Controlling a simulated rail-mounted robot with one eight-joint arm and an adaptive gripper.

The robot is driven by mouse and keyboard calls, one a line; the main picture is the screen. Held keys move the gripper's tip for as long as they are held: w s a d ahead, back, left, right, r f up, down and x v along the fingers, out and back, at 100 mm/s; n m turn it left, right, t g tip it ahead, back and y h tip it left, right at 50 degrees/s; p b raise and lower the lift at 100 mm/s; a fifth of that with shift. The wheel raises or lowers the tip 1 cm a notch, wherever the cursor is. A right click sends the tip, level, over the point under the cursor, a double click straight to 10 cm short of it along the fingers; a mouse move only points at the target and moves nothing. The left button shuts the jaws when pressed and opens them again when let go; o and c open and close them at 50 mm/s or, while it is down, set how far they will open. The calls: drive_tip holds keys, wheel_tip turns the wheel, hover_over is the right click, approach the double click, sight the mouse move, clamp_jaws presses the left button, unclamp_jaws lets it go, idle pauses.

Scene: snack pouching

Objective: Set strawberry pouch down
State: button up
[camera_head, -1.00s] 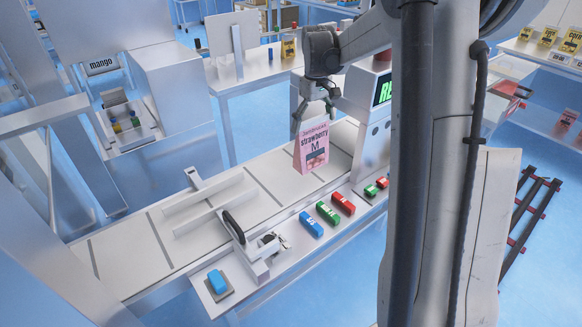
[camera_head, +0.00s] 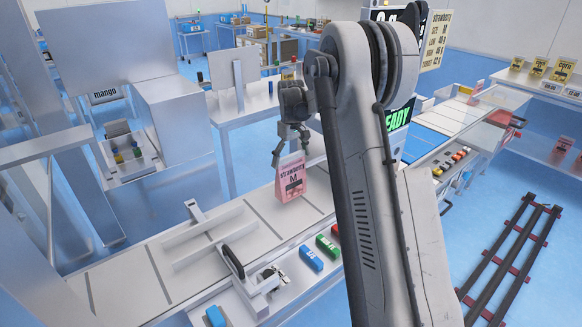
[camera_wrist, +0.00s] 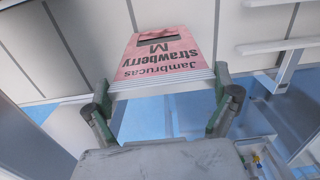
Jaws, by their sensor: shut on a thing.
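The pink strawberry pouch (camera_head: 290,180) hangs upright from my gripper (camera_head: 291,146), labelled "strawberry M". My gripper is shut on its top edge. In the head view the pouch's lower end is over the pale segmented work surface (camera_head: 262,208); I cannot tell whether it touches. In the wrist view the pouch (camera_wrist: 165,50) appears upside down, its top edge between the two fingers (camera_wrist: 166,92), with the pale panels behind it.
A sealing fixture with a black handle (camera_head: 233,262) stands at the front left of the surface. Blue (camera_head: 311,258), green (camera_head: 327,246) and red blocks line the near edge. A low metal guide (camera_head: 207,235) stands left of the pouch. The surface between is clear.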

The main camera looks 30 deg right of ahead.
sight(291, 167)
drive_tip(key=shift+f+p, duration=0.3)
drive_tip(key=shift+f, duration=1.75)
drive_tip(key=o, duration=0.9)
drive_tip(key=shift+o, duration=0.2)
